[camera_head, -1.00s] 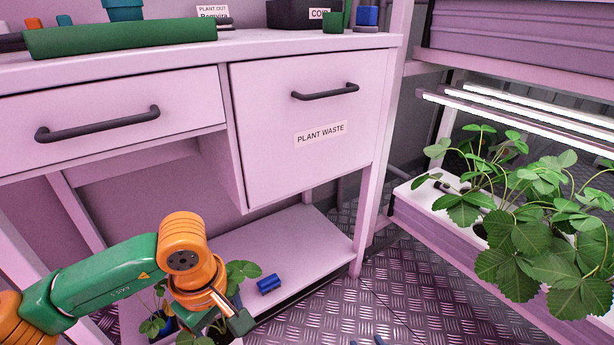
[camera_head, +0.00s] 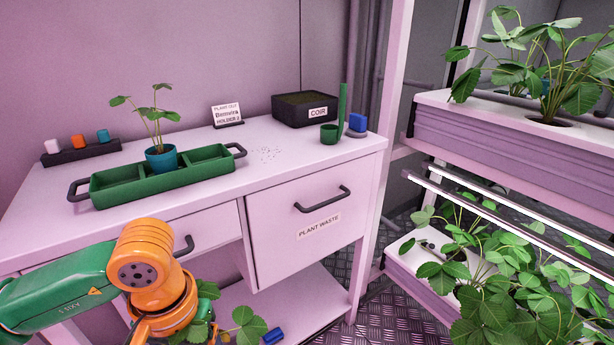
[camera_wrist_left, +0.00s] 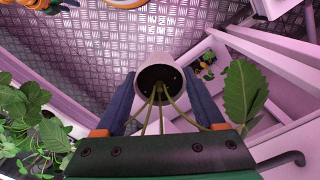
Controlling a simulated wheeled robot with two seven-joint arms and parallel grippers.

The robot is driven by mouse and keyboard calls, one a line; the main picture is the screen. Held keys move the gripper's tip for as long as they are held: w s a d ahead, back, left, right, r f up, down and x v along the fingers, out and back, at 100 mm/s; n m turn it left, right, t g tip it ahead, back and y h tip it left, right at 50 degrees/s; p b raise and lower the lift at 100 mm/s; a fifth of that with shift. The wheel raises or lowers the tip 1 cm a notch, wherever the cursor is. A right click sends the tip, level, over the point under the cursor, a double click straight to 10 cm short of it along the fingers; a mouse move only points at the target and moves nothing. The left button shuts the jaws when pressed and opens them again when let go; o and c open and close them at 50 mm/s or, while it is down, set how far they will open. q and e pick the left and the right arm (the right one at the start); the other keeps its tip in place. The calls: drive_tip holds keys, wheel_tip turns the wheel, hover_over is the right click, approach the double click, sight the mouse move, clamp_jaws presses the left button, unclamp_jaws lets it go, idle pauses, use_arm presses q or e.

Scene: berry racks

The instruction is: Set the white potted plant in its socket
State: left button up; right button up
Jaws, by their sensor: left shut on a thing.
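In the left wrist view, my left gripper (camera_wrist_left: 158,84) is shut on a white pot (camera_wrist_left: 158,58). The pot sits between the two blue fingers, with its dark opening and thin green stems towards the camera. A large leaf (camera_wrist_left: 245,92) shows right of the fingers. In the head view, my left wrist is low at the left, in front of the bench, and hides the fingers and the pot. Leaves (camera_head: 245,326) show beside it; I cannot tell whether they belong to the held plant. The rack's lower white tray (camera_head: 398,246) is at the right, its sockets mostly covered by leaves.
On the bench (camera_head: 275,165), a green carrier (camera_head: 105,193) holds a teal-potted plant (camera_head: 161,160). A black COIR box (camera_head: 300,109) and a blue block (camera_head: 357,123) stand further right. The rack's upper tray (camera_head: 450,105) also holds leafy plants. A blue object (camera_head: 273,336) lies low near the shelf.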

drive_tip(key=s+d+r+g+p, duration=0.1)
drive_tip(key=s+r+p, duration=0.8)
drive_tip(key=r+p, duration=0.3)
drive_tip(key=shift+s+d+r+p, duration=0.15)
drive_tip(key=shift+d+r+p, duration=0.25)
drive_tip(key=shift+p, duration=0.8)
